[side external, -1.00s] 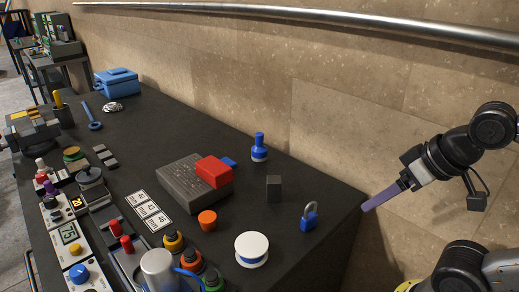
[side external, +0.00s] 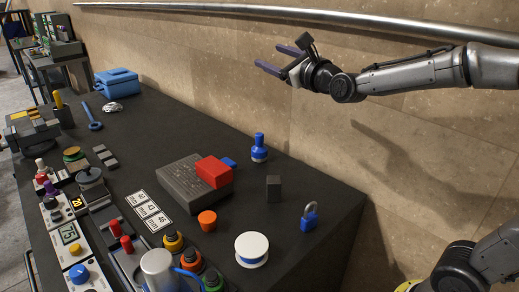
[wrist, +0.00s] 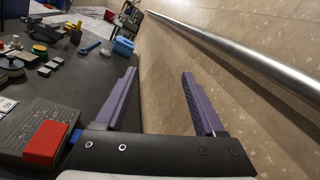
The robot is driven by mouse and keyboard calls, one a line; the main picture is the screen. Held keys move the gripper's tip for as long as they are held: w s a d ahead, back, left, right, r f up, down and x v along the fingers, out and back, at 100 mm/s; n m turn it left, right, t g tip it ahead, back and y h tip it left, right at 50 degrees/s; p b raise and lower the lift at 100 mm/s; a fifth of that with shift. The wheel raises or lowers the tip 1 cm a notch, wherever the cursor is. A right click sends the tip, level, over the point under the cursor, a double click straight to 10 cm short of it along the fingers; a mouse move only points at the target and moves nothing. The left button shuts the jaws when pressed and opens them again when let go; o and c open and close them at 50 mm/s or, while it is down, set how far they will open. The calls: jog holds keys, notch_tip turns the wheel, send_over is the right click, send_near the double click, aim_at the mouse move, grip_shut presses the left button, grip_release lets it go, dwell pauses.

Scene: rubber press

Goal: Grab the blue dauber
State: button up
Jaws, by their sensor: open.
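The blue dauber (side external: 259,147) stands upright near the back edge of the dark table, close to the wall. It is a blue bottle shape with a narrow top and a pale band low on its body. My gripper (side external: 276,58) is open and empty, raised well above the table in front of the wall, higher than the dauber and slightly right of it in the side view. In the wrist view my gripper (wrist: 160,80) shows its two purple fingers wide apart with nothing between them. I cannot make out the dauber in the wrist view.
A red block (side external: 213,171) lies on a grey slab (side external: 180,188) with a small blue block (side external: 229,163) beside it, left of the dauber. A dark block (side external: 273,189) and blue padlock (side external: 309,217) stand nearer. A metal rail (side external: 300,17) runs along the wall.

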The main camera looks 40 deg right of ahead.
jog(key=w+d+f+m+h, duration=0.2)
jog(key=w+d+f+m, duration=0.2)
jog(key=w+f+m, duration=0.25)
jog(key=g+h, duration=0.1)
jog(key=g, duration=0.1)
send_near(258, 133)
jog(key=shift+m, duration=0.35)
jog(key=x, duration=0.3)
jog(key=f+x, duration=0.1)
jog(key=x, duration=0.1)
jog(key=shift+s+d, duration=0.1)
jog(key=shift+x, duration=3.8)
jog(key=shift+r, duration=0.2)
grip_shut()
